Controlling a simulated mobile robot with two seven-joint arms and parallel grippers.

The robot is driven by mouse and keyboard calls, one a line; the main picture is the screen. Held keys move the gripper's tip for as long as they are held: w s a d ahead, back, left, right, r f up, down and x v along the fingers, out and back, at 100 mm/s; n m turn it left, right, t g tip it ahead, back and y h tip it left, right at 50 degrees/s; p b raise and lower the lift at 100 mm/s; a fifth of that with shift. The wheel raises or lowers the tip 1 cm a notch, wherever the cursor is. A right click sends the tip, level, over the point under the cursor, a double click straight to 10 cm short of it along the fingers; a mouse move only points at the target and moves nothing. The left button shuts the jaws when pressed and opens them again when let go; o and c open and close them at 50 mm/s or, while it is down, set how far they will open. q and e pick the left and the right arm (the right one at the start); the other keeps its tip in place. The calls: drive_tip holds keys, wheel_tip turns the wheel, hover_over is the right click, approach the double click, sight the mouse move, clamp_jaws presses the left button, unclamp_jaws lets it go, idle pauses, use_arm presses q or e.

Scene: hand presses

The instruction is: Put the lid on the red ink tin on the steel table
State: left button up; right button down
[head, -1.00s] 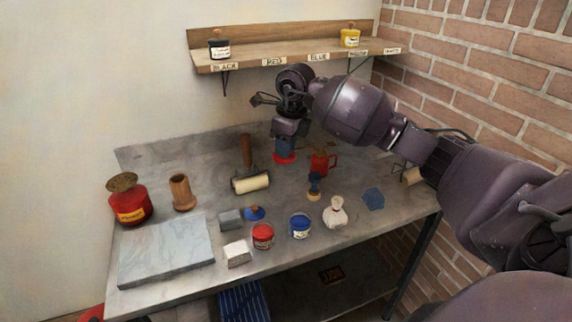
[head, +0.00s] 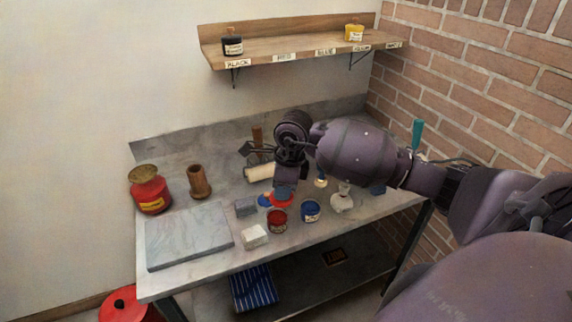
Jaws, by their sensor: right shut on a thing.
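The red ink tin (head: 277,221) stands open on the steel table (head: 190,287), near its front edge. The red lid (head: 281,199) is in my right gripper (head: 285,186), which points down and is shut on it. The lid is just behind and above the tin, apart from it as far as I can tell. The gripper's fingertips are partly hidden by its own body. My left gripper is out of view.
An open blue ink tin (head: 310,210) stands close at the right, and a blue lid (head: 265,200) lies at the left. A white block (head: 254,236), a grey block (head: 245,206) and a stone slab (head: 187,237) lie further left. A pale pouch (head: 342,201) stands right.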

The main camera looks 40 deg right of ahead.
drive_tip(key=shift+w+a+r+n, duration=0.2)
drive_tip(key=shift+w+a+n, duration=0.15)
drive_tip(key=shift+a+n, duration=0.35)
drive_tip(key=shift+s+d+f, duration=0.1)
drive_tip(key=shift+d+f, duration=0.15)
drive_tip(key=shift+a+f+b, duration=0.1)
drive_tip(key=shift+f+b, duration=0.25)
drive_tip(key=shift+f, duration=0.1)
drive_tip(key=shift+f+b, duration=0.65)
drive_tip(key=shift+f, duration=0.7)
drive_tip(key=shift+f+b, duration=0.75)
drive_tip(key=shift+f, duration=0.4)
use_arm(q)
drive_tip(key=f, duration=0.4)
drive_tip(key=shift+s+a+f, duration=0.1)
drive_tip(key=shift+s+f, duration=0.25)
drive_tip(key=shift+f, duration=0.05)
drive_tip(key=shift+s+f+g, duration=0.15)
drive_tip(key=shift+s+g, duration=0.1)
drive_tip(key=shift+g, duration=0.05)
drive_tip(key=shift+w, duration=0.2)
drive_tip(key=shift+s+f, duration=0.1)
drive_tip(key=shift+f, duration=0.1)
use_arm(e)
drive_tip(key=shift+f, duration=0.15)
